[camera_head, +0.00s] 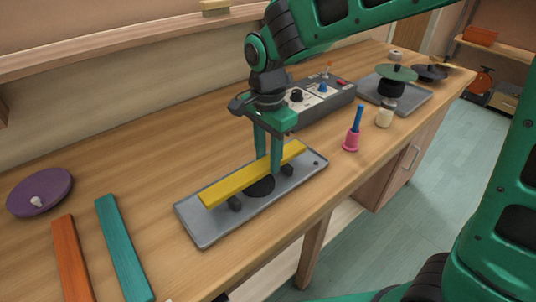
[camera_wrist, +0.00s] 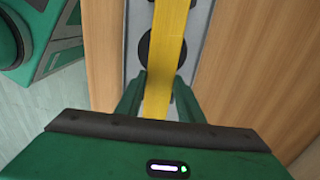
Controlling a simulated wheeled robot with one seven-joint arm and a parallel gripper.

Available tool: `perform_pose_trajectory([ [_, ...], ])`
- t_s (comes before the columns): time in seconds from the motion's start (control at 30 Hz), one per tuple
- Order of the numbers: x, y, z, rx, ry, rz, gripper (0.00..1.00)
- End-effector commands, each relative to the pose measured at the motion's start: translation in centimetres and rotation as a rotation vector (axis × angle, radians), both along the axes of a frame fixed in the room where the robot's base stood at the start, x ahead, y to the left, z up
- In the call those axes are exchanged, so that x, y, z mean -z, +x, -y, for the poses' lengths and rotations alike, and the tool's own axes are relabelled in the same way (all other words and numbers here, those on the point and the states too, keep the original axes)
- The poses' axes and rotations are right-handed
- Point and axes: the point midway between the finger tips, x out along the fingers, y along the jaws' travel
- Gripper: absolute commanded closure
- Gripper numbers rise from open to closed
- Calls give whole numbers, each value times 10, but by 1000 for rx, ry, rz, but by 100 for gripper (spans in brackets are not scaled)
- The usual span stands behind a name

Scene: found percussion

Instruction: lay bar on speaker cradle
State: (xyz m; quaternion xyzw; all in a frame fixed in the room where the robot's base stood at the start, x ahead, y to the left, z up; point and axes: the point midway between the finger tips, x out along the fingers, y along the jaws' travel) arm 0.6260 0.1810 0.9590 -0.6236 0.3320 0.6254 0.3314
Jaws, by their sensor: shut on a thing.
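A yellow bar (camera_head: 232,184) lies lengthwise along the grey speaker cradle (camera_head: 202,231), over its two dark supports and the round black speaker (camera_head: 262,189). I cannot tell whether the bar rests on the supports or is just above them. My gripper (camera_head: 268,165) points down and is shut on the bar, right of its middle. In the wrist view the yellow bar (camera_wrist: 168,50) runs between my two green fingers (camera_wrist: 158,98), with the black speaker (camera_wrist: 146,47) showing beneath it. The finger tips are partly hidden by the bar in the head view.
An orange bar (camera_head: 70,262) and a teal bar (camera_head: 123,248) lie at the left, near a purple disc (camera_head: 38,193). A control box (camera_head: 318,98) stands behind my gripper. A pink bell (camera_head: 352,138), a jar (camera_head: 386,113) and a grey tray (camera_head: 412,101) are to the right.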

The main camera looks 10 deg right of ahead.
Motion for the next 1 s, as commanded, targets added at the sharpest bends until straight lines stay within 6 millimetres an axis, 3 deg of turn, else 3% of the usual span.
perform_pose_trajectory([
  [0.43,9,0,0,0,0,0,92],
  [0.47,10,0,0,0,0,0,64],
  [0.53,9,0,0,0,0,0,47],
  [0.87,8,0,-1,-1,0,0,47],
  [1.0,-3,0,-2,-2,2,2,47],
])
